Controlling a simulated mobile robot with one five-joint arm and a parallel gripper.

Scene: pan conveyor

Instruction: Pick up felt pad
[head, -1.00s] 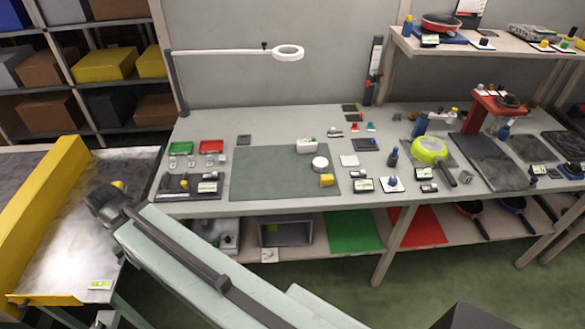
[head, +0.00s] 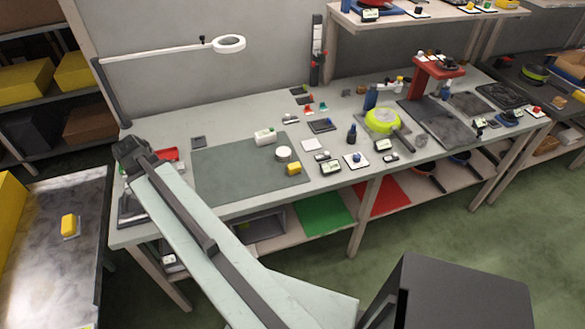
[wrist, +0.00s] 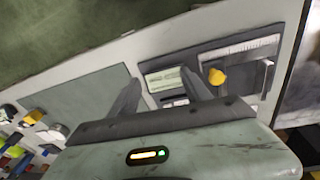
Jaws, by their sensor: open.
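I cannot tell for sure which item is the felt pad. A small dark grey square (head: 198,141) lies near the mat's back left corner. My gripper (wrist: 163,88) is open and empty in the wrist view, its fingers above the bench's left part. In the head view my arm's end is over the bench's left end and hides part of it.
A dark tray with a yellow knob (wrist: 217,77) is close to my fingers in the wrist view.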

